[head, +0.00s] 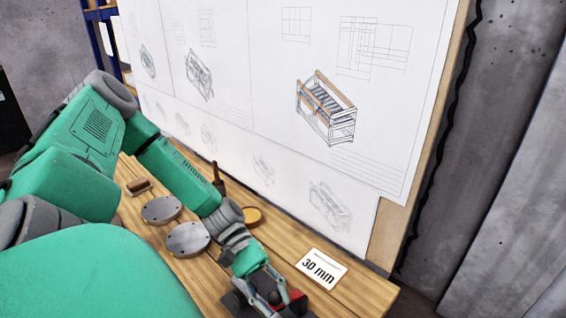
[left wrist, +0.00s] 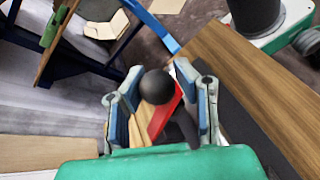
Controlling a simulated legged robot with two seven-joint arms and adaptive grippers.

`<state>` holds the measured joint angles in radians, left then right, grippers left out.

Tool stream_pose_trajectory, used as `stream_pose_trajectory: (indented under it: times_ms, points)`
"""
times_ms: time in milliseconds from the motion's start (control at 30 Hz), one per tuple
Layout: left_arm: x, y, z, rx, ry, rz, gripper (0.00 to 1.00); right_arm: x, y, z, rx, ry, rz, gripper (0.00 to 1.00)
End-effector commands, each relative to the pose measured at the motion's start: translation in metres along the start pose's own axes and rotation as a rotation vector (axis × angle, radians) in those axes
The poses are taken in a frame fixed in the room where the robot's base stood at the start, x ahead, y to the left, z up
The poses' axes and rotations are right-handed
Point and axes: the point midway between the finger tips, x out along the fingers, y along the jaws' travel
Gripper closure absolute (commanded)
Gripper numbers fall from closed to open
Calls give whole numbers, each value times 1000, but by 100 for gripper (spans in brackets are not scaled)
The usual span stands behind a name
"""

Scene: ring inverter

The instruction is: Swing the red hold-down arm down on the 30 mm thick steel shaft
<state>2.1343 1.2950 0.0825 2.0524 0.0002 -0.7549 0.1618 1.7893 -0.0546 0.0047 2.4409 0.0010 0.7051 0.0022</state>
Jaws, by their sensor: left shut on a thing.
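My left gripper (head: 272,292) is at the front edge of the wooden bench, low in the head view. It is shut on the red hold-down arm (head: 296,295) at its black ball knob. In the left wrist view the black ball knob (left wrist: 157,87) sits between the two blue-grey fingers (left wrist: 160,105), with the red arm (left wrist: 165,117) running beside and below it. A dark block (head: 234,302) shows under the gripper. The steel shaft cannot be made out; the gripper and the picture edge hide that area. My right gripper is not in view.
A white "30 mm" card (head: 320,268) lies right of the gripper. Two grey discs (head: 161,209) (head: 187,239), a brush (head: 138,187) and a yellowish round piece (head: 252,216) lie farther back. A board with drawings (head: 270,90) stands behind the bench.

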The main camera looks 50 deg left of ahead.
Motion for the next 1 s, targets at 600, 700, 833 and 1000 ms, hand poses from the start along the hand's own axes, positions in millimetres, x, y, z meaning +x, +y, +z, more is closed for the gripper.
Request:
stream_pose_trajectory:
  times_ms: [600,700,833,1000]
  points:
    - [17,-32,-26,390,147,120,100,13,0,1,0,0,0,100]
    - [18,-34,-28,388,147,120,100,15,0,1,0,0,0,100]
    - [19,-36,-30,387,147,120,100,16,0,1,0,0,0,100]
    - [20,-38,-31,385,147,119,100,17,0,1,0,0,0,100]
